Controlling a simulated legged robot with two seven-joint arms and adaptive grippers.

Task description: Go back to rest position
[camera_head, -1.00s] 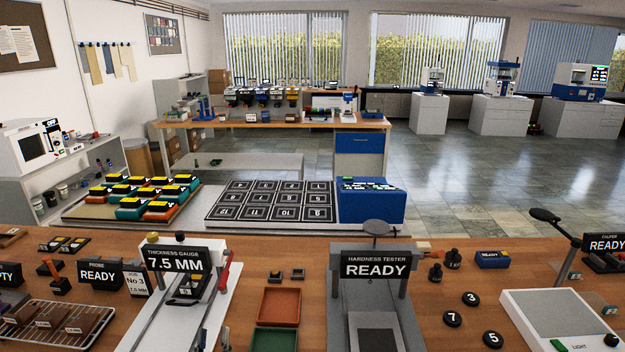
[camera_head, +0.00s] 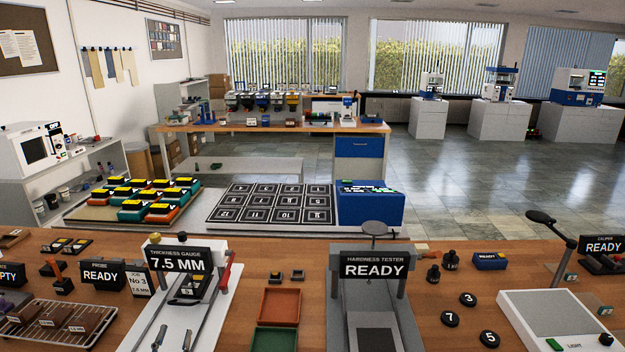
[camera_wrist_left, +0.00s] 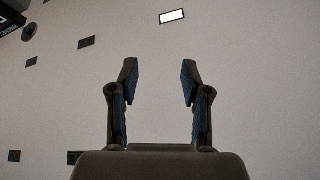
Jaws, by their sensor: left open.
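My left gripper (camera_head: 175,338) shows at the bottom edge of the head view, with only its two dark fingers in sight. It is in front of the white base of the thickness gauge (camera_head: 179,261). In the left wrist view the gripper (camera_wrist_left: 160,78) is open, its two fingers apart with nothing between them. Behind them is a pale, plain surface with small dark patches and one bright rectangle. My right gripper is not in sight.
The hardness tester (camera_head: 374,266) reads READY on the wooden bench, right of the gauge, which reads 7.5 MM. A wire rack (camera_head: 62,325) is at the left, red and green trays (camera_head: 280,306) in the middle, and a light box (camera_head: 560,315) at the right.

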